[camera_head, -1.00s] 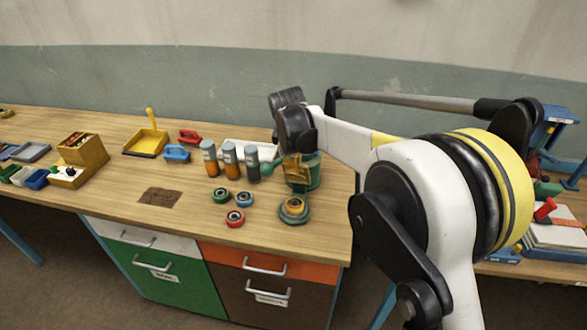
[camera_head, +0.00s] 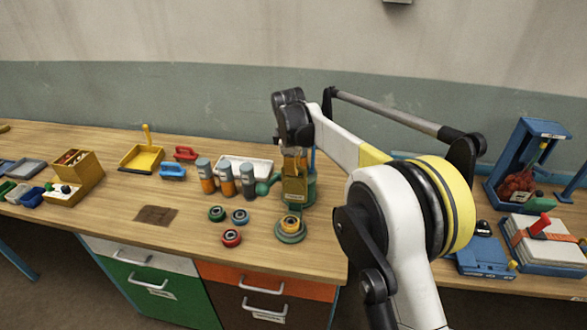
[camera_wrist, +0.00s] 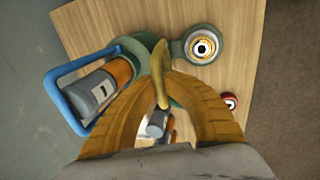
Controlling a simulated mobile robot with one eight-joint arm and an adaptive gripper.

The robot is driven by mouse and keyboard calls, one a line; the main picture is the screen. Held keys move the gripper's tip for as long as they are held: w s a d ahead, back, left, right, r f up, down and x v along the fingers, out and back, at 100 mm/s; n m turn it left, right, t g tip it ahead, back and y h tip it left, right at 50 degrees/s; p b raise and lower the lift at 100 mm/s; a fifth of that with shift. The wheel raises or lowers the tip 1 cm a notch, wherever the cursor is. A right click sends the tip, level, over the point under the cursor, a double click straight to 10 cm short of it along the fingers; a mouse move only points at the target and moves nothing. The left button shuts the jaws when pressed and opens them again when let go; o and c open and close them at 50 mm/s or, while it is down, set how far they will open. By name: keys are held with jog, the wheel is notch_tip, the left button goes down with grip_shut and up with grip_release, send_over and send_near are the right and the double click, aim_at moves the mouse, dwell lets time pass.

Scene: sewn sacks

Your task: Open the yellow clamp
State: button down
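In the wrist view, a curved yellow bar, which I take to be the yellow clamp (camera_wrist: 158,62), stands upright on a green holder (camera_wrist: 178,90) in the middle. My gripper (camera_wrist: 162,82) has its two yellow-brown fingers drawn in on either side of this bar, and the tips look pressed against it. The fingers hide its lower sides. In the head view my gripper (camera_head: 294,175) is above the green holder (camera_head: 309,190) near the bench's right end. The clamp itself cannot be told apart there from my fingers.
Orange-and-grey bottles (camera_head: 227,182) stand just left of the holder, with several small rings (camera_head: 231,238) in front. A green round base (camera_head: 290,238) is close by. Blue devices (camera_head: 484,258) stand on the right bench.

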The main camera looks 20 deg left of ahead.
jog(key=c, duration=1.5)
grip_release()
jog(key=shift+r, duration=0.1)
jog(key=shift+o, duration=0.2)
jog(key=shift+r, duration=0.1)
jog(key=v, duration=1.1)
jog(key=shift+r, duration=0.4)
jog(key=shift+s+d, duration=0.1)
jog(key=shift+d, duration=0.05)
